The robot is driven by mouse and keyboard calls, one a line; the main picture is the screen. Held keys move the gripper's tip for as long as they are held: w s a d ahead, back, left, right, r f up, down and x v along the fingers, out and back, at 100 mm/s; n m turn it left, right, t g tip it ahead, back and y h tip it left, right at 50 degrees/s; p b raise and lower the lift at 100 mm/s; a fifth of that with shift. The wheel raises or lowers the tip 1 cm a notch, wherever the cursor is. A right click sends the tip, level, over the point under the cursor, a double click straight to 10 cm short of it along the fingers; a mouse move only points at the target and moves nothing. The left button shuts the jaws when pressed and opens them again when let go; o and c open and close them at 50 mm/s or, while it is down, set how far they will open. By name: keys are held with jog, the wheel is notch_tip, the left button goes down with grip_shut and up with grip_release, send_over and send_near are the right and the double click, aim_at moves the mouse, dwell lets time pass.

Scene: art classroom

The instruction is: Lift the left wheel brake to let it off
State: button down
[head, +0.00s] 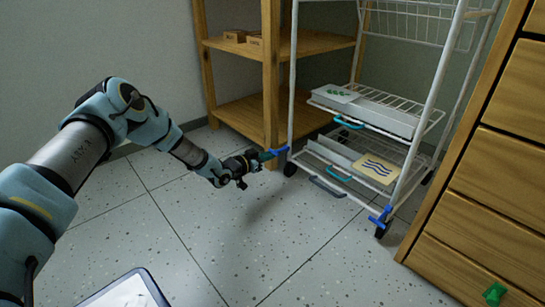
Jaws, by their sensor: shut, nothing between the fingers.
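The white wire trolley (428,95) stands at the right. Its left front wheel (290,169) is black, and the left wheel brake (280,151) is a small blue lever just above it, pointing left. My gripper (262,156) reaches in from the left and is shut. Its tips are at the outer end of the left brake; I cannot tell whether they touch it or are below it. A similar blue brake (380,217) sits at the right front wheel (381,230).
A wooden shelf (272,75) with small boxes stands close behind the left post. A wooden drawer cabinet (490,170) stands at the right. The trolley holds trays with teal and grey handles.

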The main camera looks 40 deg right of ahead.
jog(key=shift+d+r, duration=0.2)
jog(key=shift+r, duration=0.45)
jog(key=shift+f, duration=0.15)
jog(key=a+f+p, duration=0.1)
jog(key=a+p, duration=0.2)
jog(key=a, duration=0.4)
jog(key=shift+w, duration=0.2)
dwell(0.7)
dwell(0.5)
